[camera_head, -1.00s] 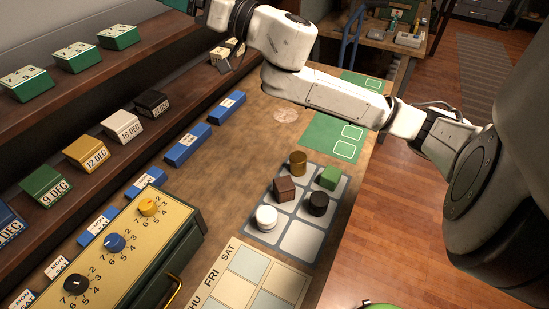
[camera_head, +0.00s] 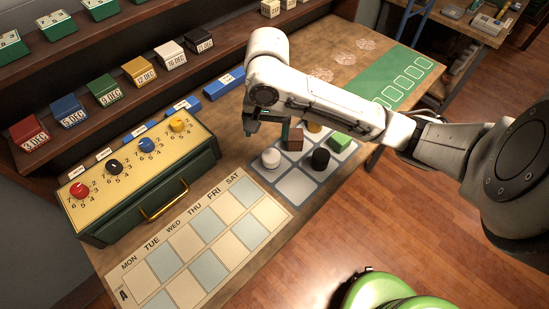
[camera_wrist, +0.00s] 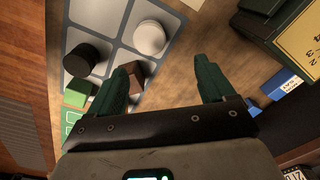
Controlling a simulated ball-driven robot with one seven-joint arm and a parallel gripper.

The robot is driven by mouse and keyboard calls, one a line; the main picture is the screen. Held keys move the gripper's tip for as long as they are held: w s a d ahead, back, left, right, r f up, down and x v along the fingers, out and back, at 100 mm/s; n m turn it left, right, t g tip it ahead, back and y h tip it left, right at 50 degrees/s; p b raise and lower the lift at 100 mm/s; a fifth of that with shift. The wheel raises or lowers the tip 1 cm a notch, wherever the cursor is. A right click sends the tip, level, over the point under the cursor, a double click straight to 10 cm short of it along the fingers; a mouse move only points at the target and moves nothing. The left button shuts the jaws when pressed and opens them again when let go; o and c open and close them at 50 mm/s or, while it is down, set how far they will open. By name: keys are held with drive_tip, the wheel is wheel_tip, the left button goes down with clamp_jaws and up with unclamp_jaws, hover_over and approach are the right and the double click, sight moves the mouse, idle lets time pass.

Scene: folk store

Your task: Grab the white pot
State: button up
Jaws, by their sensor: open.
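The white pot (camera_head: 270,157) is a small round piece at the left of the tray (camera_head: 297,186), a grey board with pale squares. It also shows in the wrist view (camera_wrist: 149,37), beyond the fingertips and between their lines. My gripper (camera_wrist: 164,72) is open and empty, with its two green fingers apart. In the head view my gripper (camera_head: 268,132) hangs behind the white pot, partly hidden by my arm. It appears apart from the pot.
A brown cube (camera_head: 294,139), a black pot (camera_head: 320,159) and a green block (camera_head: 340,141) stand close by on the tray. A yellow-topped box with knobs (camera_head: 133,152) stands left. A calendar board (camera_head: 205,243) lies in front.

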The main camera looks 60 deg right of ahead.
sight(271, 155)
drive_tip(key=f, duration=0.1)
drive_tip(key=f+b, duration=0.1)
drive_tip(key=f, duration=0.1)
drive_tip(key=s+f+b, duration=0.1)
drive_tip(key=f, duration=0.1)
drive_tip(key=shift+a+f, duration=0.15)
drive_tip(key=shift+a, duration=0.15)
drive_tip(key=shift+s+d+f, duration=0.1)
drive_tip(key=shift+s+f, duration=0.05)
drive_tip(key=shift+f, duration=2.7)
drive_tip(key=shift+c, duration=0.4)
drive_tip(key=c, duration=1)
drive_tip(key=shift+c, duration=0.4)
drive_tip(key=shift+r, duration=0.1)
